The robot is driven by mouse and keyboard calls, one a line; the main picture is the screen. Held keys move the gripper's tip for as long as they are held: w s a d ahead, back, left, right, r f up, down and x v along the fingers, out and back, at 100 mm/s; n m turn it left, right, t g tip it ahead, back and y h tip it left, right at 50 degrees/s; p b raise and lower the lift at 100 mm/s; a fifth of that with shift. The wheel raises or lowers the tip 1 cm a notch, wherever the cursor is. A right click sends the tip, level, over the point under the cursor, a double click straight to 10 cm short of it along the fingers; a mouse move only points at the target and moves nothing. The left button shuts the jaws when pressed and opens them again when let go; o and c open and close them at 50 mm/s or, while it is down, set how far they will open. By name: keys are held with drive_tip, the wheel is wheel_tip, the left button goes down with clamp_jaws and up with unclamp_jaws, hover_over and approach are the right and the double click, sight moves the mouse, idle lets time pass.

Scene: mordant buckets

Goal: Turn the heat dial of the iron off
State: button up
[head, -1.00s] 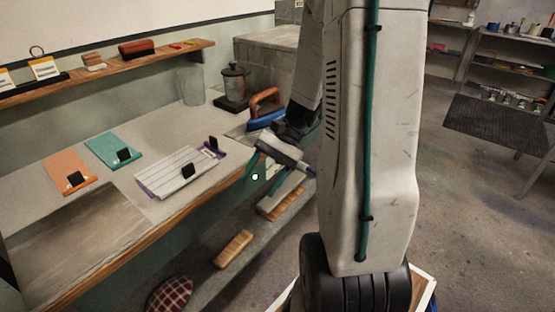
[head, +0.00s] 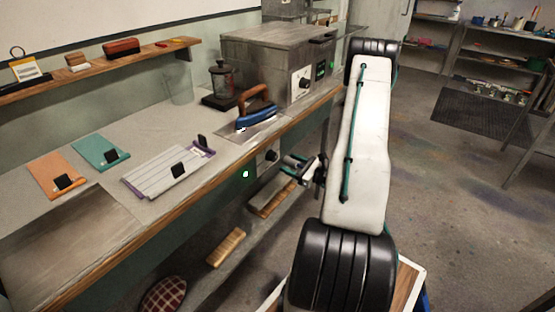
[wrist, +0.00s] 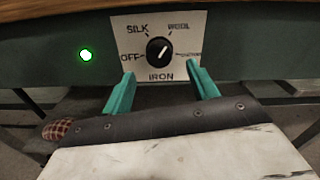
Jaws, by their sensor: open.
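The iron's heat dial (wrist: 158,48) is a black knob on a white plate (wrist: 125,35) marked OFF, SILK, WOOL, a blurred right-hand label, and IRON below. Its white mark seems to point up and right, toward WOOL. A green light (wrist: 86,55) glows left of the plate. The dial (head: 271,156) also shows in the head view, under the counter edge. My gripper (wrist: 160,82) is open and empty, its teal fingers apart below and either side of the knob, not visibly touching it. The gripper (head: 293,162) faces the panel in the head view. The blue iron (head: 255,117) rests on the counter.
A grey box (head: 265,60) with its own dial (head: 304,82) stands at the back of the counter (head: 90,180). Brushes (head: 226,248) lie on a low shelf below. The counter edge overhangs the panel. Open floor (head: 450,200) lies to the right.

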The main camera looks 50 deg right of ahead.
sight(276, 158)
drive_tip(key=w, duration=0.6)
drive_tip(key=shift+w+a, duration=0.15)
drive_tip(key=shift+a, duration=0.2)
drive_tip(key=shift+c, duration=0.3)
drive_tip(key=c, duration=0.9)
